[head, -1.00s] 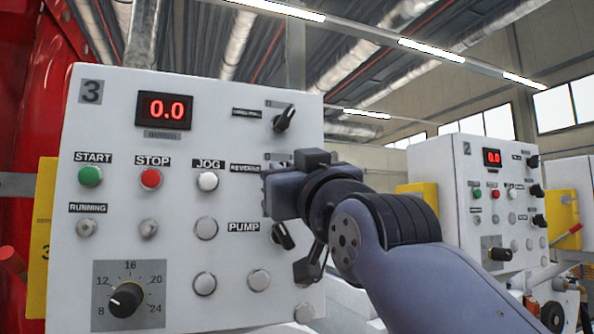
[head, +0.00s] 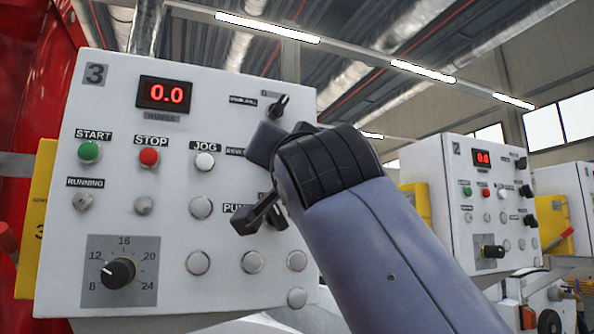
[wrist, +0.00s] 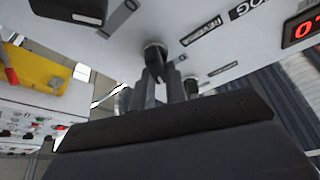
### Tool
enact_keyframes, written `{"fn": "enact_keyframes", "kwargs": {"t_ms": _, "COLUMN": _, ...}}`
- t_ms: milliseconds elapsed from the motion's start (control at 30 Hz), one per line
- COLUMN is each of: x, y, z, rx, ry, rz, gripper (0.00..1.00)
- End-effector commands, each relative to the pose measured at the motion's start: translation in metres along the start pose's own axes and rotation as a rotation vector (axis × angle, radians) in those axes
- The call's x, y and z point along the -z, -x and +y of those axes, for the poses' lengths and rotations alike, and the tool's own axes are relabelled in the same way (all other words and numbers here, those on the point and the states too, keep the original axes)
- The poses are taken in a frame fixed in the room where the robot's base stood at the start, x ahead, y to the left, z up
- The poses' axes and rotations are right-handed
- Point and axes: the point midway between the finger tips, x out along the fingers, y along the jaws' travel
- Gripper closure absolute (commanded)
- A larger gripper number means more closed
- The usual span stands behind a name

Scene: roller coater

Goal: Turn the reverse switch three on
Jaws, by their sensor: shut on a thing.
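The reverse switch (wrist: 155,50) is a dark rotary knob on the white control panel numbered 3 (head: 110,220). In the wrist view it lies by the REVERSE label (wrist: 201,30), at the tips of my gripper (wrist: 167,76). The fingers are close together and shut on the knob. Their exact contact is partly hidden, and the knob's angle is hard to read.
Another black switch (head: 279,106) sits above, near the panel's top right. START (head: 89,151), STOP (head: 149,157) and JOG (head: 204,161) buttons lie to the left. A dial (head: 118,272) is at lower left. Panel 2 (head: 470,225) stands behind at right.

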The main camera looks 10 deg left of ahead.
Motion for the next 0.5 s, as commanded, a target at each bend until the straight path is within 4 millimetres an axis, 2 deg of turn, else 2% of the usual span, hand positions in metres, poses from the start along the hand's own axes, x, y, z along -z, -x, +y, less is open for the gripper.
{"fn": "enact_keyframes", "kwargs": {"t_ms": 233, "x": -0.0008, "y": -0.0001, "z": 0.0002, "rx": -0.039, "ry": -0.098, "rz": -0.001, "gripper": 1.00}}
{"fn": "enact_keyframes", "kwargs": {"t_ms": 500, "x": -0.0006, "y": -0.0005, "z": 0.0007, "rx": -0.056, "ry": -0.133, "rz": -0.002, "gripper": 1.00}}
